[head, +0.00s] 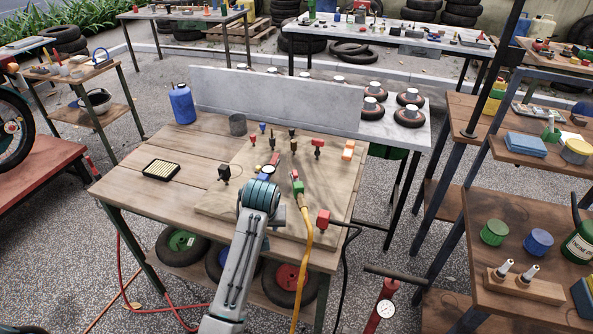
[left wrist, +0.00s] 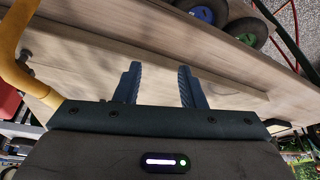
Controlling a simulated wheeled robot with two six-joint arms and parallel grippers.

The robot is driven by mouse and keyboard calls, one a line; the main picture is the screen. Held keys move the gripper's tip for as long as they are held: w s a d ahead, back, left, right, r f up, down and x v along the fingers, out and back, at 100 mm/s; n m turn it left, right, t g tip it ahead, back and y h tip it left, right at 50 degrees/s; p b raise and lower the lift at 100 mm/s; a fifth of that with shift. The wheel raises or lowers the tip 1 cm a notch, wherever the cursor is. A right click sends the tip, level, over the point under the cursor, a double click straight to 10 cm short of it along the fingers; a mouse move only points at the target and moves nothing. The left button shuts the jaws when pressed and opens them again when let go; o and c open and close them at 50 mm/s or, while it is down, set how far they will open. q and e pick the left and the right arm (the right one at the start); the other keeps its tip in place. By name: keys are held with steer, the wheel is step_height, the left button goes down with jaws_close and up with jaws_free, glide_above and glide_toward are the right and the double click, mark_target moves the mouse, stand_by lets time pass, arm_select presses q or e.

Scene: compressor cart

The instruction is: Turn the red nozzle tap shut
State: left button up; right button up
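Several small red parts stand on the wooden board (head: 225,207). They include a red piece (head: 274,159) by a small gauge, a red-topped fitting (head: 318,143) and a red block (head: 323,220) with a black hose. A green and red coupling (head: 297,187) joins a yellow hose. I cannot tell which red part is the nozzle tap. My left arm reaches over the board's front, its wrist hiding the gripper in the head view. In the left wrist view my left gripper (left wrist: 159,88) is open and empty, with bare wood beyond its fingers. My right gripper is not in view.
The yellow hose (left wrist: 14,45) passes close beside the left gripper. Shelves (head: 520,220) stand at right.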

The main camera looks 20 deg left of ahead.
arm_select(q)
steer(key=w+d+r+n, duration=0.1)
steer(key=w+d+r, duration=0.2)
steer(key=w+r, duration=0.6)
glide_toward(295, 172)
steer(key=shift+n, duration=0.3)
steer(key=p+x, duration=0.1)
steer(key=x, duration=0.5)
steer(key=shift+f+p, duration=0.3)
steer(key=shift+p, duration=0.1)
steer(key=shift+w+a+f, duration=0.1)
steer(key=shift+w+f, duration=0.1)
steer(key=shift+f, duration=0.4)
jaws_close()
